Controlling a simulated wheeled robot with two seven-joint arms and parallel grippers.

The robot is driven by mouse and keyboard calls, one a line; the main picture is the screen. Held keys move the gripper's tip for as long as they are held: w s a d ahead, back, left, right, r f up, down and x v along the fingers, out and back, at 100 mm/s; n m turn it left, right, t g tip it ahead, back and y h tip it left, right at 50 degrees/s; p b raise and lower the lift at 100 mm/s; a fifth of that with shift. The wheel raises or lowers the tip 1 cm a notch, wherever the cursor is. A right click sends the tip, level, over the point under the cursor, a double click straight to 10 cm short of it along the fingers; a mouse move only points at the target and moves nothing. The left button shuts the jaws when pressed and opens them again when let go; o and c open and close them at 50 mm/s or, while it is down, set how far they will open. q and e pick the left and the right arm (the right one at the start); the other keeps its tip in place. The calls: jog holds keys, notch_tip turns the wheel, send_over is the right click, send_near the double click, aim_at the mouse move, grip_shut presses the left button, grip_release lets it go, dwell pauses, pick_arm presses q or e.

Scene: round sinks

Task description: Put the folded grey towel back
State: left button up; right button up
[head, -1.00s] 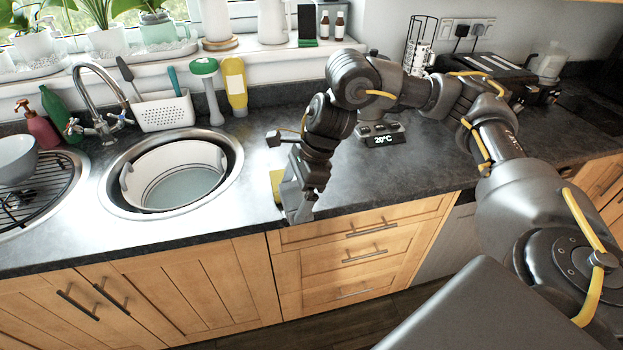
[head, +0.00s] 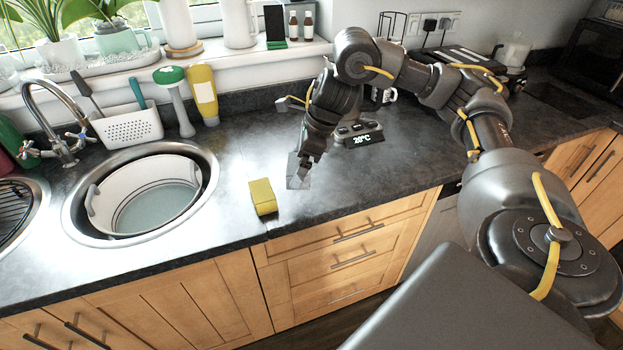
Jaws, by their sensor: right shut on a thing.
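My right gripper (head: 299,176) is over the worktop, to the right of the yellow sponge, pointing down. It is shut on a flat grey piece (head: 296,170), which looks like the folded grey towel. The gripper's dark fingers hide part of it. I cannot tell whether its lower edge touches the worktop. My left gripper is not in view.
A yellow sponge (head: 262,197) stands on the dark worktop (head: 340,195) near the front edge. A round sink with a white basin (head: 150,200) is at the left. A 20°C display unit (head: 360,138) stands behind my gripper. Worktop right of the gripper is clear.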

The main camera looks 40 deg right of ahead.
jog(key=d+f, duration=0.2)
jog(key=f, duration=0.1)
jog(key=d+f+b, duration=0.1)
jog(key=f, duration=0.1)
jog(key=shift+w+d, duration=0.25)
jog(key=shift+d, duration=0.1)
jog(key=shift+d+f, duration=0.15)
jog(key=shift+f, duration=0.75)
jog(key=shift+d+f, duration=0.1)
jog(key=shift+f, duration=0.8)
jog(key=shift+a+f+b, duration=0.1)
jog(key=shift+b, duration=0.25)
jog(key=o, duration=0.5)
